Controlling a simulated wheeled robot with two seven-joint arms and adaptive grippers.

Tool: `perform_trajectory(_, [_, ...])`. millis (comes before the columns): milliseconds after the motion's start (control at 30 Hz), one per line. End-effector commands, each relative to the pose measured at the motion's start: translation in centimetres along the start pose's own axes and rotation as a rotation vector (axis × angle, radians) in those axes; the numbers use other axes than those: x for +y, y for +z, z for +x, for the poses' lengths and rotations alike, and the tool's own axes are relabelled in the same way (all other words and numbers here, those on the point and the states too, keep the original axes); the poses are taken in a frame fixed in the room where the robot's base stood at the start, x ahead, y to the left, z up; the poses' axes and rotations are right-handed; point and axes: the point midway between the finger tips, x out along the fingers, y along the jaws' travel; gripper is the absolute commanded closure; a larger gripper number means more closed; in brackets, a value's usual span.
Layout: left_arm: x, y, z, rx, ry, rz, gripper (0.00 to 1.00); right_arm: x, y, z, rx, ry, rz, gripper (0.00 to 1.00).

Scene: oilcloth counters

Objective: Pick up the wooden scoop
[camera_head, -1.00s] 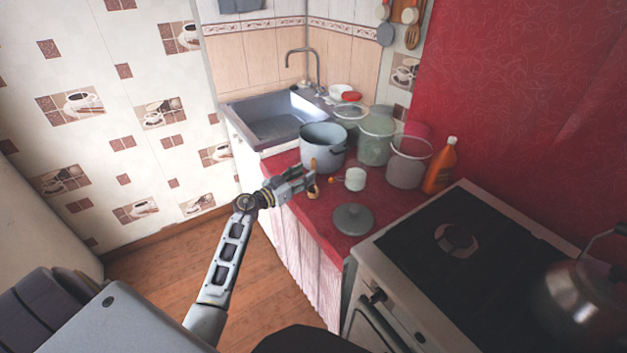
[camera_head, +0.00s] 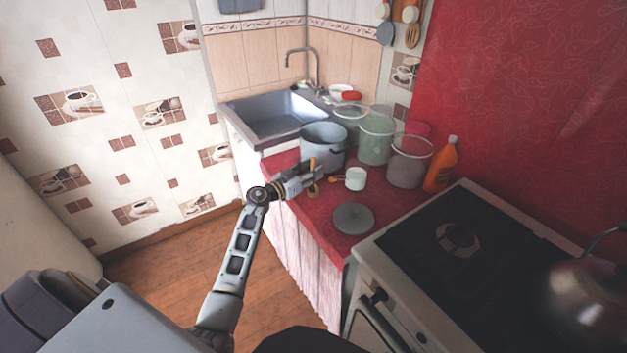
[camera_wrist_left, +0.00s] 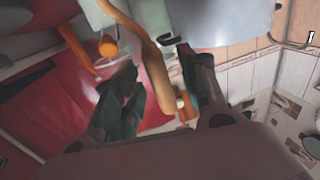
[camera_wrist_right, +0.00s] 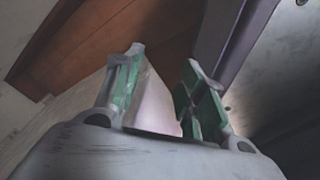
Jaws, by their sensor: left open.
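A wooden piece with a long handle, which looks like the wooden scoop (camera_wrist_left: 155,88), runs between the two fingers of my left gripper (camera_wrist_left: 160,80) in the left wrist view. The fingers stand apart on either side of it; I cannot tell whether either touches it. In the head view my left gripper (camera_head: 318,174) is over the red counter, in front of the pot, and hides much of the scoop; a small wooden part (camera_head: 313,190) shows just below the fingers. My right gripper (camera_wrist_right: 158,75) is open and empty in the right wrist view.
On the red counter (camera_head: 318,212) stand a grey pot (camera_head: 324,148), a white mug (camera_head: 355,179), a round lid (camera_head: 353,219), clear containers (camera_head: 409,165) and an orange bottle (camera_head: 440,168). The stove (camera_head: 450,260) is right.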

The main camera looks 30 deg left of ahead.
Motion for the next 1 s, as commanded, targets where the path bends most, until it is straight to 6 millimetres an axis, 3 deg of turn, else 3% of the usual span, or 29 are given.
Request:
perform_trajectory(200, [0.0,0.0,1.0,0.000,0.000,0.000,0.58,-0.4,-0.6,0.1,0.001,-0.004,0.003,0.60])
perform_trajectory(667, [0.0,0.0,1.0,0.000,0.000,0.000,0.58,-1.0,-0.5,0.0,0.003,-0.011,0.007,0.60])
perform_trajectory(1000, [0.0,0.0,1.0,0.000,0.000,0.000,0.99,-0.7,0.0,0.1,-0.005,-0.007,0.004,0.60])
